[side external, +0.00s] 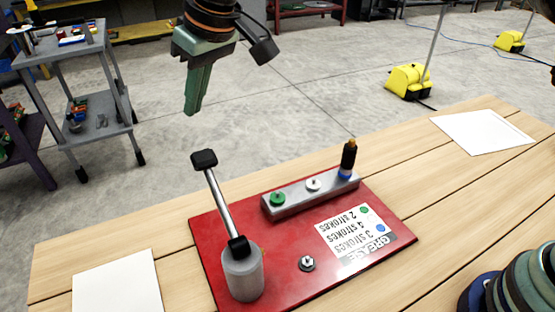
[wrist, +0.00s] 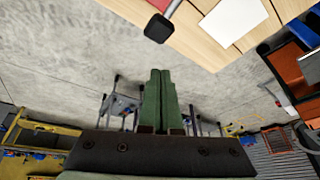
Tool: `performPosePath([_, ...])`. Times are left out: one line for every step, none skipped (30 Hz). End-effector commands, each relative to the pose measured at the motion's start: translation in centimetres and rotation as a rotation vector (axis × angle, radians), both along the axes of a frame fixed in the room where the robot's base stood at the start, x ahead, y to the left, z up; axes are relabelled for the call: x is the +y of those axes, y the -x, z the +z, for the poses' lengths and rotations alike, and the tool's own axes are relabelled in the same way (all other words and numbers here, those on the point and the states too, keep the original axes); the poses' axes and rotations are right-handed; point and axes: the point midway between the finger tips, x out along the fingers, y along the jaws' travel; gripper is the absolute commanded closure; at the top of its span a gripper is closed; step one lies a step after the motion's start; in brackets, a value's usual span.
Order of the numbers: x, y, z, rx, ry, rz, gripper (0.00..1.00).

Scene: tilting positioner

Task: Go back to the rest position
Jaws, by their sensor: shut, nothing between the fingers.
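My gripper (side external: 190,108) hangs in the air at the top of the side external view, its green fingers pointing down and pressed together. It is empty and well above the table, apart from everything there. In the wrist view my gripper (wrist: 160,72) shows as two green fingers side by side with no gap. The lever with a black knob (side external: 204,160) rises tilted from a grey cylinder (side external: 243,275) on the red plate (side external: 210,230). Its knob also shows in the wrist view (wrist: 158,28).
A metal bar (side external: 325,190) on the plate carries a green fitting, a white fitting and a dark upright piece with a blue base (side external: 347,160). A label and a small fitting (side external: 307,263) are in front. White sheets (side external: 482,131) lie on the wooden table. A grey cart (side external: 75,65) stands behind.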

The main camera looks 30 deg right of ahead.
Motion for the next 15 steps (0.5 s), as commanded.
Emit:
performPosePath([-0.6,-0.1,0.3,-0.003,-0.002,-0.008,1.00])
performPosePath([-1.1,-0.2,0.5,-0.005,-0.002,-0.015,1.00])
performPosePath([-2.1,-0.3,0.9,-0.008,-0.004,-0.027,1.00])
performPosePath([-3.1,-0.3,1.3,-0.010,-0.004,-0.038,1.00])
performPosePath([-4.2,-0.3,1.6,-0.012,-0.004,-0.051,1.00])
performPosePath([-5.8,-0.3,2.2,-0.017,-0.005,-0.071,1.00])
performPosePath([-7.2,-0.2,2.5,-0.020,-0.004,-0.087,1.00])
performPosePath([-8.6,0.0,2.9,-0.024,-0.004,-0.103,1.00])
performPosePath([-10.5,0.2,3.3,-0.029,-0.005,-0.125,1.00])
performPosePath([-11.9,0.5,3.6,-0.033,-0.004,-0.143,1.00])
performPosePath([-13.3,0.8,3.8,-0.036,-0.004,-0.160,1.00])
performPosePath([-15.1,1.3,4.0,-0.041,-0.004,-0.183,1.00])
performPosePath([-16.4,1.7,4.1,-0.044,-0.004,-0.199,1.00])
performPosePath([-17.7,2.2,4.2,-0.048,-0.003,-0.216,1.00])
performPosePath([-19.4,2.9,4.2,-0.052,-0.002,-0.237,1.00])
